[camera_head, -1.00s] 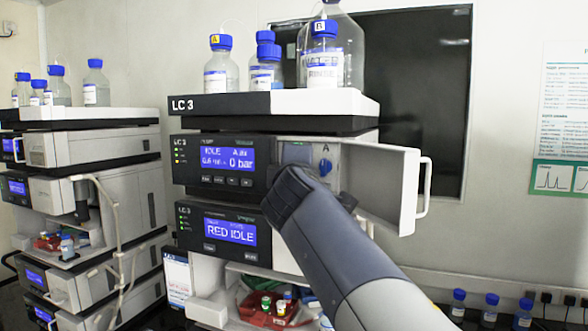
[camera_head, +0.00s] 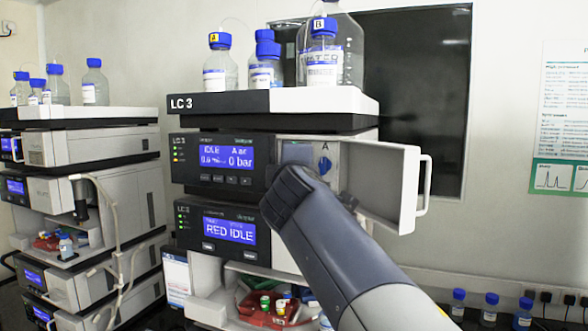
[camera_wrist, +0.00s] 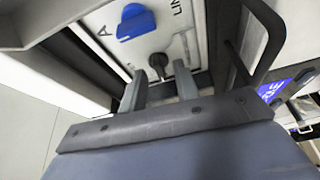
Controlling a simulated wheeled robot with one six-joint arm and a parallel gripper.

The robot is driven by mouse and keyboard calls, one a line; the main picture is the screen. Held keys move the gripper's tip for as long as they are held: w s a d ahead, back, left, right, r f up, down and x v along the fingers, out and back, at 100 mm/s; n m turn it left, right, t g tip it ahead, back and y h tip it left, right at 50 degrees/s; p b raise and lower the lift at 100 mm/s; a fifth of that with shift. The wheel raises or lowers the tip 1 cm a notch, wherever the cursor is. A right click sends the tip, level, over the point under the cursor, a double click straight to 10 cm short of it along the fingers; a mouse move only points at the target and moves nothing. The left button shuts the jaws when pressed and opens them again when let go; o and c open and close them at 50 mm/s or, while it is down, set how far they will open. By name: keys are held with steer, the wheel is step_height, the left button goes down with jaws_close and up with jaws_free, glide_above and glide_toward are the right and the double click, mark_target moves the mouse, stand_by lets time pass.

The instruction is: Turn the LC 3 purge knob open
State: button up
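The middle LC 3 pump module (camera_head: 218,162) shows IDLE and 0 bar, and its front door (camera_head: 400,190) stands open to the right. Inside, a blue knob (camera_head: 325,166) shows on the panel; it also shows in the wrist view (camera_wrist: 136,22), near the letter A. A smaller black knob (camera_wrist: 157,62) sits below it in the wrist view; no purge label is readable. My gripper (camera_wrist: 160,78) is open, its two fingertips to either side of the black knob, with gaps visible; I cannot tell how far they reach over it. In the head view my gripper (camera_head: 290,195) hides the lower part of the opening.
The open door's handle (camera_head: 424,186) juts out right of my arm. Bottles (camera_head: 323,55) stand on the stack's top tray (camera_head: 325,102). A lower module (camera_head: 225,231) reads RED IDLE, above a bay with a red tray (camera_head: 262,312). Another stack (camera_head: 90,150) stands left.

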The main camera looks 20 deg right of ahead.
steer(key=b+v, duration=0.3)
steer(key=v, duration=0.7)
steer(key=shift+f, duration=0.1)
steer(key=p+x, duration=0.3)
steer(key=x, duration=0.7)
steer(key=shift+w+p, duration=0.35)
steer(key=shift+w, duration=0.05)
steer(key=shift+d, duration=0.1)
